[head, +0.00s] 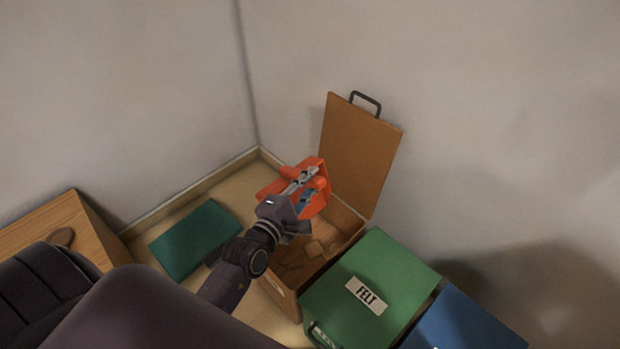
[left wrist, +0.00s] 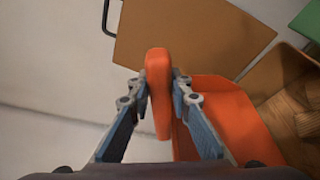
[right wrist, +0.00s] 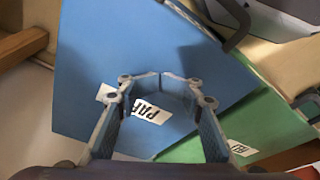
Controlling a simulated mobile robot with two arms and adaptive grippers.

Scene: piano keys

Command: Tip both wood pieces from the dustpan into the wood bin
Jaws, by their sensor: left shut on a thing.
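My left gripper (head: 306,182) is shut on the handle of the orange dustpan (head: 314,204), which it holds tilted over the open wood bin (head: 345,217). In the left wrist view the handle (left wrist: 157,88) is between the fingers and the pan (left wrist: 228,112) is beside them, partly hidden. No wood shows on the visible part of the pan. A light wood piece (head: 316,248) appears to lie inside the bin; a wood block also shows in the left wrist view (left wrist: 307,123). I cannot clearly make out a second piece.
The bin's brown lid (head: 360,150) stands open against the wall. A green FELT bin (head: 385,270) and a blue bin (head: 460,325), both closed, stand to its right. A teal slab (head: 195,238) lies to its left, and a wooden surface (head: 50,235) is at far left.

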